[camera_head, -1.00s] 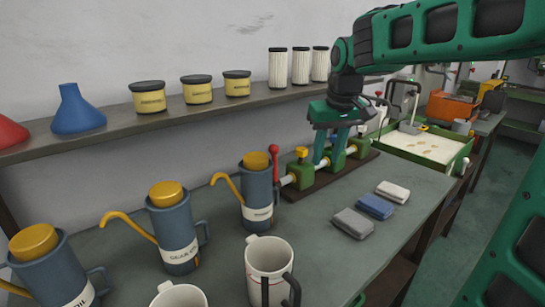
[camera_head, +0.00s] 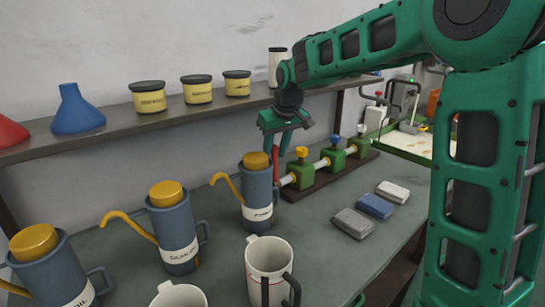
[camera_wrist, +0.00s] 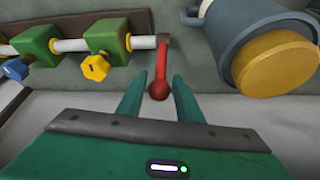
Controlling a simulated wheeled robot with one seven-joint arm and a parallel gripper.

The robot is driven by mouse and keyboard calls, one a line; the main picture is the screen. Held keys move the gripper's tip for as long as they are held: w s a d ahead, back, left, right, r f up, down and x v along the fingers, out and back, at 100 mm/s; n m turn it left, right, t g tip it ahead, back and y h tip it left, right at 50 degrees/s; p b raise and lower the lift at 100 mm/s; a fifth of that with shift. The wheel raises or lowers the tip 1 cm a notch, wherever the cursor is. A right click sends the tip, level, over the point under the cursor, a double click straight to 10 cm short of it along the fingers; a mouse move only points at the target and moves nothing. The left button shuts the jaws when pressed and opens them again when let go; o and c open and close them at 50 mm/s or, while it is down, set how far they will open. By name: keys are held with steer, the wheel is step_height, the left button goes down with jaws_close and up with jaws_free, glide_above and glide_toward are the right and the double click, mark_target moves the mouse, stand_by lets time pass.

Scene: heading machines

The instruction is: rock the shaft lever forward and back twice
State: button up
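The shaft lever (camera_head: 300,153) is red with a ball knob and stands upright at the left end of the shaft, beside a blue-grey oil can. It also shows in the wrist view (camera_wrist: 160,72), where its knob lies between my fingertips. My gripper (camera_head: 280,150) is just above and beside the lever in the head view. In the wrist view my gripper (camera_wrist: 157,85) has its fingers apart on either side of the knob, with gaps to both. The shaft runs through green bearing blocks (camera_head: 331,159) on a dark base.
The oil can (camera_head: 259,195) with a yellow lid stands close beside the lever. More cans (camera_head: 174,230) and mugs (camera_head: 270,272) fill the front left. Folded cloths (camera_head: 375,206) lie to the right. A shelf (camera_head: 180,118) with jars runs along the wall behind.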

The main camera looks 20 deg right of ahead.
steer(key=shift+x, duration=0.85)
jaws_close()
steer(key=shift+s+a, duration=0.1)
